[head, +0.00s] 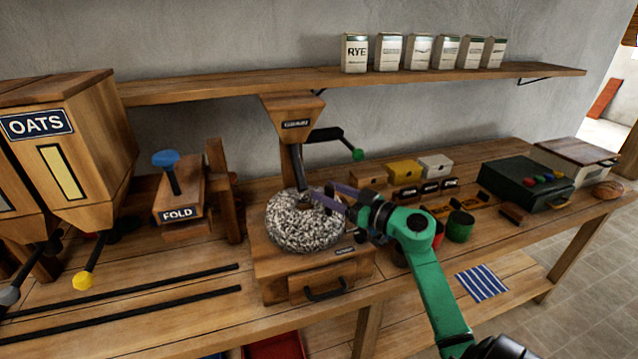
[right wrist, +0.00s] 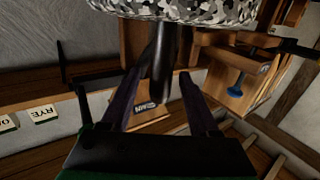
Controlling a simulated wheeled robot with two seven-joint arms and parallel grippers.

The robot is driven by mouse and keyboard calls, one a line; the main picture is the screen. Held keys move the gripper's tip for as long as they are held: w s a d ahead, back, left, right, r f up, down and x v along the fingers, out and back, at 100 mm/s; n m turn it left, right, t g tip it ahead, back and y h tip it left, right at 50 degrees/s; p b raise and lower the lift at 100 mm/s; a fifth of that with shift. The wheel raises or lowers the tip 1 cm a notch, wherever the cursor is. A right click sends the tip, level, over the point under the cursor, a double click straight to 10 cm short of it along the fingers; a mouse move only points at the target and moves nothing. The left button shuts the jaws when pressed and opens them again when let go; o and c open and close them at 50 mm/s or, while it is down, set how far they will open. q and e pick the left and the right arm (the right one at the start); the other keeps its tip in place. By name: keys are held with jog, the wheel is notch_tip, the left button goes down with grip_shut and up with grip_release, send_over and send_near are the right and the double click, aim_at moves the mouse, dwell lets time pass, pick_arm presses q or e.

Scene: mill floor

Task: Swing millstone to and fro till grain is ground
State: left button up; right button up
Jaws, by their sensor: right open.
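The millstone (head: 292,232) is a round, grey speckled stone on a wooden mill base (head: 272,283). It also shows at the top of the right wrist view (right wrist: 185,12). A black upright handle (head: 297,165) stands at the stone, below a wooden hopper (head: 293,117). My right gripper (head: 320,192) is open at the stone's upper right, close to the handle. In the right wrist view the handle (right wrist: 162,65) shows between the two open fingers (right wrist: 160,78); I cannot tell whether they touch it. No grain is clearly visible. My left gripper is out of view.
An OATS bin (head: 95,160) and a FOLD device (head: 178,190) stand left. Small boxes (head: 404,170), green tins (head: 460,226) and a dark green case (head: 525,183) stand right. A shelf (head: 230,90) runs above. A drawer (head: 322,283) sits under the stone.

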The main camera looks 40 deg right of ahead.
aim_at(319, 210)
jog(key=x, duration=0.3)
jog(key=shift+w+a, duration=0.1)
grip_shut()
dwell(1.3)
